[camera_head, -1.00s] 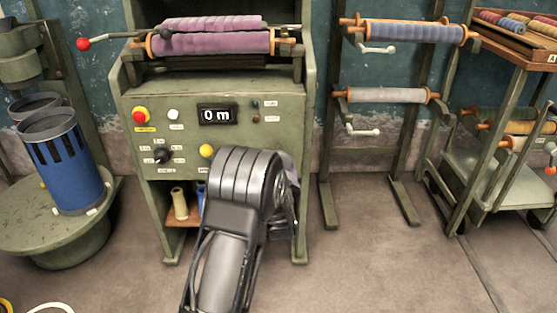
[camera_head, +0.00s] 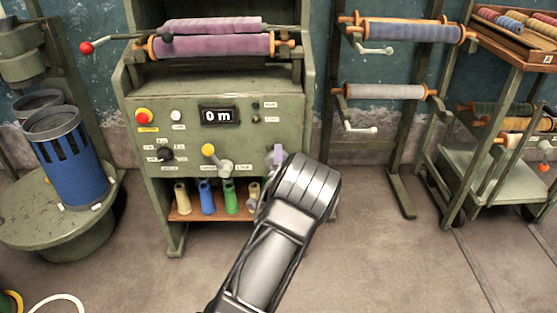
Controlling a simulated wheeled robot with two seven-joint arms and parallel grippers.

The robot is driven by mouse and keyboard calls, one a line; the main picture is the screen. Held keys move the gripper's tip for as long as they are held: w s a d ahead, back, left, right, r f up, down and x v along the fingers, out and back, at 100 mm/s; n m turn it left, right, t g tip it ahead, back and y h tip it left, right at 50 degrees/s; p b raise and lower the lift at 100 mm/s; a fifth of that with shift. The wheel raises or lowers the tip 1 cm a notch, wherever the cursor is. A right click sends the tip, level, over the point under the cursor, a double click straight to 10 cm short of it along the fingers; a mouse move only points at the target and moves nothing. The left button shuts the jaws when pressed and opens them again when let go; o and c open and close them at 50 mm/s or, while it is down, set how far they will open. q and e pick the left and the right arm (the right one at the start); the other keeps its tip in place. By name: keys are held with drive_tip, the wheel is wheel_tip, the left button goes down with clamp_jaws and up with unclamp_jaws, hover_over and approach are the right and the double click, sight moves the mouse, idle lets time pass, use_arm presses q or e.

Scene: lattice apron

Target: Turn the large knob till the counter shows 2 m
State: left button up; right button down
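The counter (camera_head: 218,115) on the green machine's front panel reads 0 m. A black knob (camera_head: 165,154) with small labels around it sits at the panel's lower left. A lever with a yellow ball (camera_head: 208,150) and a grey hub (camera_head: 226,167) is right of it. One arm of mine, seemingly the left, rises from the bottom left of centre. Its wrist is in front of the panel's lower right, well right of the black knob. Its fingers are hidden beyond the wrist. My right gripper is not in view.
A red button (camera_head: 143,117) and a white button (camera_head: 176,116) are on the panel. A lilac piece (camera_head: 277,154) shows just beyond my wrist. Several cones stand on a shelf (camera_head: 182,216) below. A blue drum (camera_head: 75,170) stands left; racks of rolls (camera_head: 385,93) stand right.

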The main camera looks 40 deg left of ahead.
use_arm(q)
drive_tip(key=m+p, duration=0.1)
drive_tip(key=m, duration=0.3)
drive_tip(key=shift+m, duration=0.3)
idle(0.4)
drive_tip(key=o, duration=1.4)
drive_tip(key=p+v, duration=0.1)
drive_tip(key=v, duration=0.7)
drive_tip(key=shift+w, duration=0.1)
